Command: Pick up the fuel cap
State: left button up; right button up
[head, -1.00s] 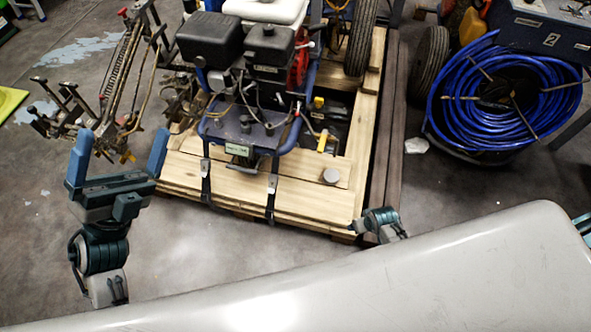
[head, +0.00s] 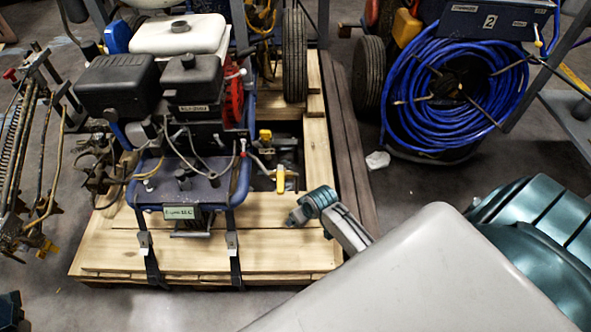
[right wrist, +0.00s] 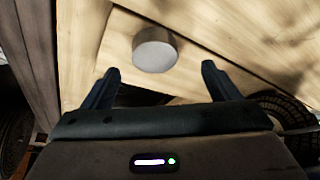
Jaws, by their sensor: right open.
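The fuel cap (right wrist: 155,50) is a small grey round cap standing on the pale wooden boards. It shows in the right wrist view, just beyond my right gripper (right wrist: 160,70). That gripper is open, its two dark fingers apart, with the cap ahead of the gap and touching neither finger. In the head view my right wrist (head: 314,204) reaches over the right part of the pallet, and I cannot make out the cap there. Only a dark sliver of my left gripper (head: 10,312) shows in the bottom left corner; its fingers are out of sight.
The engine unit (head: 190,180) is strapped on the wooden pallet (head: 200,265), left of my right wrist. A coil of blue hose (head: 455,75) stands behind at the right. A metal rack with cables (head: 30,150) is at the left. Grey floor lies between pallet and hose.

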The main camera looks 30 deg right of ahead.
jog(key=b+x, duration=0.1)
jog(key=x, duration=0.1)
jog(key=b+x, duration=0.1)
jog(key=x, duration=0.1)
jog(key=b+x, duration=0.1)
jog(key=x, duration=0.1)
jog(key=shift+w+d, duration=0.25)
jog(key=shift+d, duration=0.1)
jog(key=c, duration=1.1)
